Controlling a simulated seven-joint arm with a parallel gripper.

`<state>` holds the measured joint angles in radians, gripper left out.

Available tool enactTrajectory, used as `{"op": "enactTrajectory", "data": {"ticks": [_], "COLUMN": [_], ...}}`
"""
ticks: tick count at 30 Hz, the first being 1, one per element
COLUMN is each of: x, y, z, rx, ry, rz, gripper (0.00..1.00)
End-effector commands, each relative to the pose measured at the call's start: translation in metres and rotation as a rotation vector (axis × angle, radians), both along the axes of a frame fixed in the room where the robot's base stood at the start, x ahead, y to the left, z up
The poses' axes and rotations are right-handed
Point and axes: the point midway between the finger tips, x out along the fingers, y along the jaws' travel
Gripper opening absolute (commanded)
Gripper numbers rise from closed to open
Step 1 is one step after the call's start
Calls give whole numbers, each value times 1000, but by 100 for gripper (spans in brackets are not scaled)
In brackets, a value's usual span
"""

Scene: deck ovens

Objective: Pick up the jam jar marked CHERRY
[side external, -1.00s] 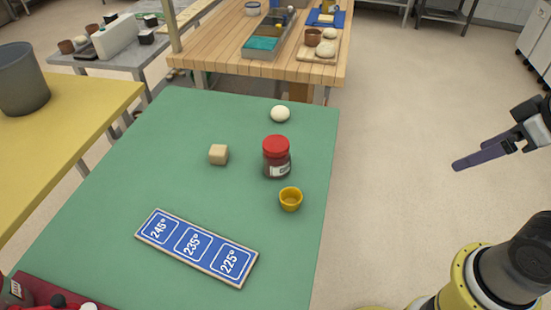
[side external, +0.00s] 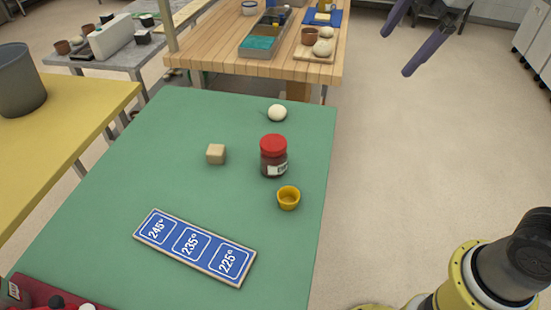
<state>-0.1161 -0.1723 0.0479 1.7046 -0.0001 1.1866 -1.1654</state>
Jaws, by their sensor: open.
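A jam jar (side external: 273,158) with a red lid and dark red contents stands upright on the green table. Its pale label is partly turned to the right and its word is too small to read. Another item with a label (side external: 14,291) shows at the bottom left edge, cut off by the frame. My gripper (side external: 396,46) is at the top right, high above the floor beyond the table's right side. Its two dark fingers are spread apart with nothing between them, well away from the jar.
A yellow cup (side external: 288,198) stands just in front of the jar. A white ball (side external: 277,113) lies behind it and a beige cube (side external: 216,154) to its left. A blue temperature board (side external: 193,246) lies at the front. The wooden bench (side external: 215,55) stands behind.

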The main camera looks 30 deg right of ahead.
Motion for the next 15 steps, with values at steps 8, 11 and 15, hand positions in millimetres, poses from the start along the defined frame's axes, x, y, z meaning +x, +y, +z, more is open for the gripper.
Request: {"op": "enactTrajectory", "data": {"ticks": [8,11,15], "x": [105,136,166], "y": [54,77,108], "z": [-41,-70,-119], "rx": [-102,-122,-135], "ry": [118,163,230], "rz": [346,438,508], "gripper": [100,100,100]}}
